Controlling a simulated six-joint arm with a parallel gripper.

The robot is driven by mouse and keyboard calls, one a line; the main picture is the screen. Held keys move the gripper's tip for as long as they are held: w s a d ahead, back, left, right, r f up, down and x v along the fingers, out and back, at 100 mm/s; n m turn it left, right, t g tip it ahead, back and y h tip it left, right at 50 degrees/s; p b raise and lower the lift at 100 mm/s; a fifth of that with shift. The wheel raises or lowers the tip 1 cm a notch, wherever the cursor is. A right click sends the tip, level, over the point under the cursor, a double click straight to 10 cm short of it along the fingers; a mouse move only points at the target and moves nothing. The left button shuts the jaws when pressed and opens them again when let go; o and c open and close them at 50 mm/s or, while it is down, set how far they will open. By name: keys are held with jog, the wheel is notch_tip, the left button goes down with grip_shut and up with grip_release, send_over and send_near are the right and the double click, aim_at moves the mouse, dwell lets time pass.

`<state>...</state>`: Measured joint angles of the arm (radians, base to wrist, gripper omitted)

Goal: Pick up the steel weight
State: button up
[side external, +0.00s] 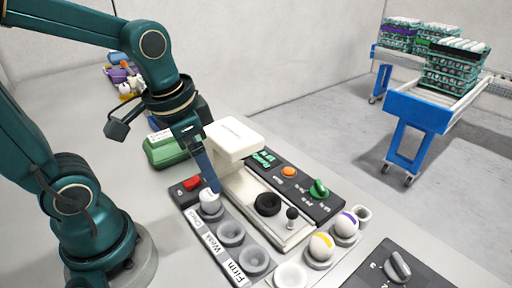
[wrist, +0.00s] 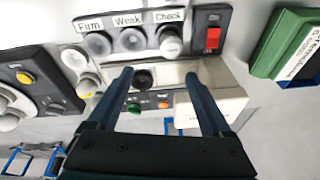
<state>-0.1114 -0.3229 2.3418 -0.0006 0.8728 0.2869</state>
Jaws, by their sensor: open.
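I cannot pick out a steel weight with certainty. A small grey piece with a dark ball top (side external: 292,214) stands on the pale tester beside a black round pad (side external: 267,204); it may be the weight or a lever. My gripper (wrist: 158,76) is open and empty, with its two dark fingers apart above the tester. The black pad (wrist: 143,78) shows between the fingertips in the wrist view. In the side view a finger comes down close to a whitish egg (side external: 210,204) in the Check cup; this cup also shows in the wrist view (wrist: 170,42).
The Weak cup (side external: 230,233) and Firm cup (side external: 253,261) look empty. A yellow-banded egg (side external: 321,246) and a purple-banded egg (side external: 346,223) stand right of the tester. The tester's white head (side external: 234,138) rises beside my gripper. A green box (side external: 165,152) lies behind.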

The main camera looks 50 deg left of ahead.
aim_at(209, 193)
jog(key=f+g, duration=0.1)
jog(key=a+f+g, duration=0.1)
jog(key=f, duration=0.1)
jog(key=w+a+f, duration=0.1)
jog(key=f, duration=0.1)
jog(key=shift+w+a+m+g, duration=0.1)
jog(key=shift+a+m+g, duration=0.05)
jog(key=shift+m+g, duration=0.2)
jog(key=shift+f, duration=2.6)
grip_shut()
